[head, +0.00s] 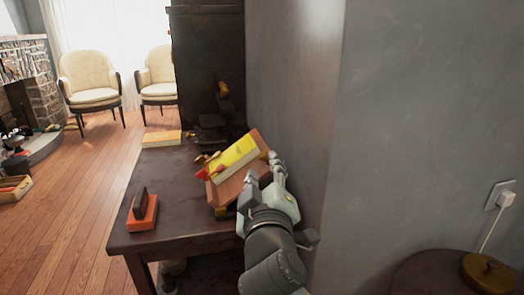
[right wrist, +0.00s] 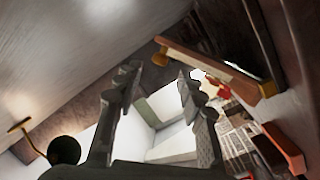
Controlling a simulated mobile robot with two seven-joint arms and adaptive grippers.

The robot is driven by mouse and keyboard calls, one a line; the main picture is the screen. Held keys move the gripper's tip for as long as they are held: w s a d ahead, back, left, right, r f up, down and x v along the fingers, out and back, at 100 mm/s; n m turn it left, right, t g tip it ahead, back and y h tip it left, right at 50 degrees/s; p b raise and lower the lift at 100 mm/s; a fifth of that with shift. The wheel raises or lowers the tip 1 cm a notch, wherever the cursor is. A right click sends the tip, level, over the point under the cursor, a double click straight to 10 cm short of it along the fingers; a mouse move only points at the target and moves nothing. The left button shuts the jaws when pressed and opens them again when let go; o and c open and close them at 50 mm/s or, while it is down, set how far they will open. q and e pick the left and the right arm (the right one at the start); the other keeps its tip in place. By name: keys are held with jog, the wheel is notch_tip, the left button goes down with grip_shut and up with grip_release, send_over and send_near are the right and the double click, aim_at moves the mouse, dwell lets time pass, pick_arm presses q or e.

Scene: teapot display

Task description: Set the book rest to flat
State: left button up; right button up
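The book rest (head: 228,191) is a brown wooden board on the dark table, beside the grey wall. Its board is tilted, and a yellow book (head: 234,155) lies on it with red pieces at the lower left. In the right wrist view the book rest (right wrist: 205,62) appears to be the wooden board with brass-coloured ends at upper right. My right gripper (head: 266,172) is at the board's right edge; I cannot tell whether it touches. In the right wrist view its fingers (right wrist: 157,74) are apart with nothing between them. My left gripper is not in view.
The grey wall (head: 290,90) is close on the right. A round side table (head: 425,275) stands at lower right.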

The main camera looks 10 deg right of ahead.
aim_at(263, 157)
jog(key=w, duration=0.2)
jog(key=w+d, duration=0.1)
jog(key=w, duration=0.4)
jog(key=shift+d, duration=0.15)
grip_shut()
